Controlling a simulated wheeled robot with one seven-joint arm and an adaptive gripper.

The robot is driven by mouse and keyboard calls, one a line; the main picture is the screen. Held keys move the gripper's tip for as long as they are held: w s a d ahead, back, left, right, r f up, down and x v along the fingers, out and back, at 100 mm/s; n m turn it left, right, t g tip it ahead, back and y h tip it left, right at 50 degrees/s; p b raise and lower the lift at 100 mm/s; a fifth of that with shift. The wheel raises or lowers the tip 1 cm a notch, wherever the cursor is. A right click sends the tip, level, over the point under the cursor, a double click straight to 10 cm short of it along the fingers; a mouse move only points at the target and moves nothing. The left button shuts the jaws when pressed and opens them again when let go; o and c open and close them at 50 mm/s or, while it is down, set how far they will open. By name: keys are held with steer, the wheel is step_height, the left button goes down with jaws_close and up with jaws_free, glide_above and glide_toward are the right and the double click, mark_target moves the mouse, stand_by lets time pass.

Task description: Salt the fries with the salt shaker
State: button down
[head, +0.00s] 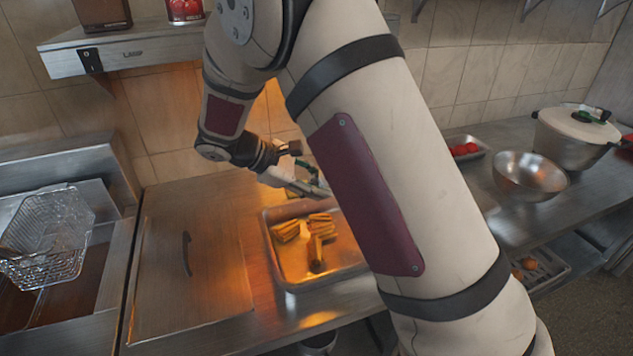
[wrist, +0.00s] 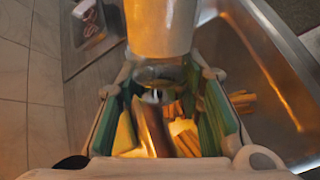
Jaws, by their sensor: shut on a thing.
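In the wrist view my gripper (wrist: 165,80) is shut on a pale cylinder with a glassy, dark-rimmed end, which I take as the salt shaker (wrist: 160,28). Its far end runs out of the picture. Fries (wrist: 243,102) lie below the fingers in a metal tray (wrist: 272,45). In the head view my gripper (head: 308,187) is over the back part of the tray (head: 300,284), above and behind the fries (head: 287,231). The fries lie in several small heaps. My arm covers the tray's right side, and the shaker cannot be made out there.
A fryer basket (head: 45,240) is at left, beside a metal lid with a handle (head: 187,253). A shelf (head: 150,50) hangs at the back. At right are a steel bowl (head: 528,180), a lidded pot (head: 575,140) and a small tray of red items (head: 465,148).

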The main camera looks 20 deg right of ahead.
step_height(320, 180, up, 2)
steer(key=shift+s, duration=0.1)
steer(key=shift+f, duration=1.55)
steer(key=shift+r, duration=1.6)
